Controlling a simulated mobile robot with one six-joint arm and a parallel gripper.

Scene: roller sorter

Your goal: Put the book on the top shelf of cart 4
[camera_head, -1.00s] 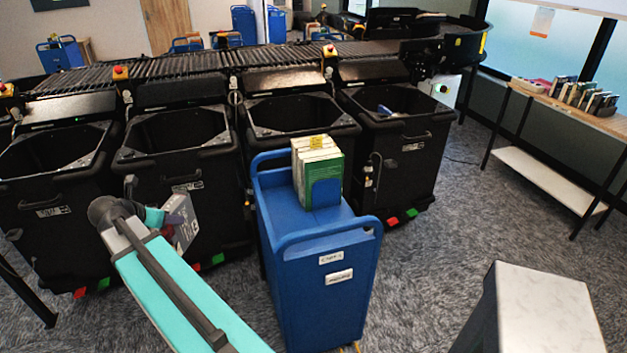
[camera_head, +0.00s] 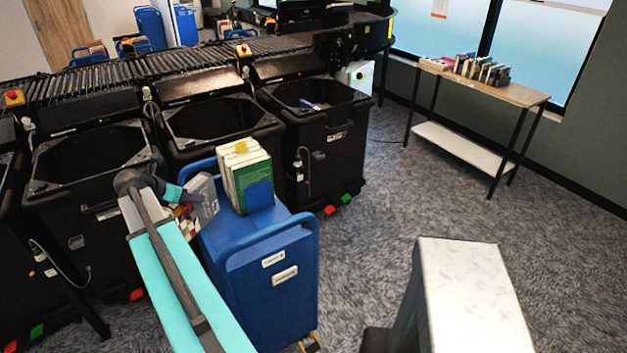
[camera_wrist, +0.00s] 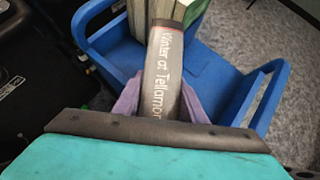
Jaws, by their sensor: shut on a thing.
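My gripper (camera_head: 184,194) is shut on a grey book (camera_head: 205,204). Several upright books (camera_head: 245,178) stand on that shelf against a blue bookend, close to the held book.
Black bins (camera_head: 215,130) line the roller conveyor (camera_head: 130,75) behind the cart. A white-topped block (camera_head: 465,290) stands at the front right. A table (camera_head: 490,88) with books is at the back right. Carpet between is clear.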

